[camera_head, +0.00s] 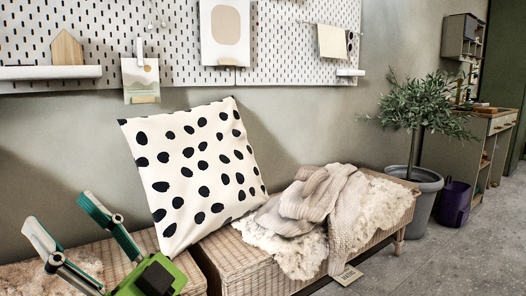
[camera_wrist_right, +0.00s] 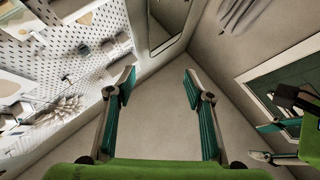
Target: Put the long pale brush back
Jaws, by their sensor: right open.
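I cannot make out a long pale brush in either view. My right gripper (camera_head: 62,218) is at the lower left of the head view, above the woven bench and left of the spotted cushion. Its two teal-lined fingers are spread apart with nothing between them. My left gripper (camera_wrist_right: 258,142) shows at the right edge of the right wrist view, partly cut off. Its fingers stand apart and hold nothing visible.
A spotted cushion (camera_head: 196,170) leans on the wall on woven benches (camera_head: 258,268). A grey blanket (camera_head: 318,194) lies to its right. A white pegboard (camera_head: 140,32) with a shelf (camera_head: 48,72) is above. A potted tree (camera_head: 425,185) and purple bin (camera_head: 455,203) stand right; the front-right floor is clear.

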